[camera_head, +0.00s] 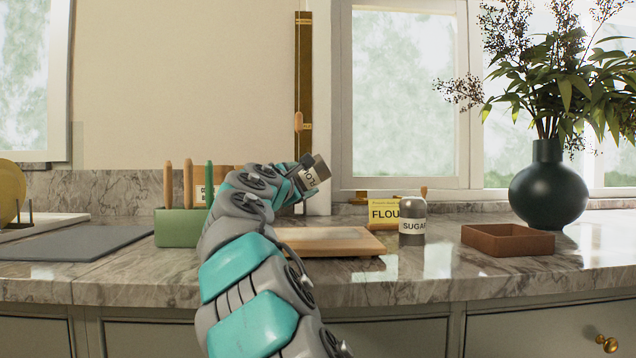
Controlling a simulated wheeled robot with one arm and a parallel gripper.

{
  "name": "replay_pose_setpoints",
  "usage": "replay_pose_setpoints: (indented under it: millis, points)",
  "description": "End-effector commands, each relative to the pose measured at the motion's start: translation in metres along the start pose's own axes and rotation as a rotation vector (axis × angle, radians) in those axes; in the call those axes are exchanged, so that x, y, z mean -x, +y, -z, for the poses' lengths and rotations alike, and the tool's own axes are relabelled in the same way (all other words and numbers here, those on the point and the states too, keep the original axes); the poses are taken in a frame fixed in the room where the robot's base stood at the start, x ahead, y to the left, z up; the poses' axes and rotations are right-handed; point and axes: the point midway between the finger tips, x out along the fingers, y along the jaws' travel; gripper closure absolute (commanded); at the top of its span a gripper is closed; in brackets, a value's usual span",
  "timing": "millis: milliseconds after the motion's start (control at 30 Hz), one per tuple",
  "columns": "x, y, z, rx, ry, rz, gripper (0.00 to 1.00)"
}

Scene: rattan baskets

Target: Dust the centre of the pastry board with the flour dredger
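The flour dredger (313,175), a grey shaker with a partly hidden white label, is held in the air by my gripper (299,172). It is tilted, with its darker end up and to the right. My gripper appears shut on it, though my arm hides part of the grip. The pastry board (335,243), a flat light-wood board, lies on the marble counter below and slightly right of the dredger. My arm covers its left part. I cannot make out flour on its visible surface.
A shaker labelled SUGAR (412,222) and a yellow FLOUR package (382,212) stand right of the board. Further right are a brown tray (507,240) and a dark vase (549,190). A green utensil block (180,227) and a grey mat (75,243) are left.

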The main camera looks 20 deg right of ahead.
Motion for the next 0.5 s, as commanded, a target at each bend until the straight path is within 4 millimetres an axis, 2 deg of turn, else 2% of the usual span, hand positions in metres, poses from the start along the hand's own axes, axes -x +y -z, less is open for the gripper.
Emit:
replay_pose_setpoints:
  millis: [300, 500]
  points:
    - [0.012, 0.016, 0.027, 0.0, 0.001, 0.003, 0.92]
    - [0.019, 0.025, 0.037, 0.001, 0.0, -0.001, 0.92]
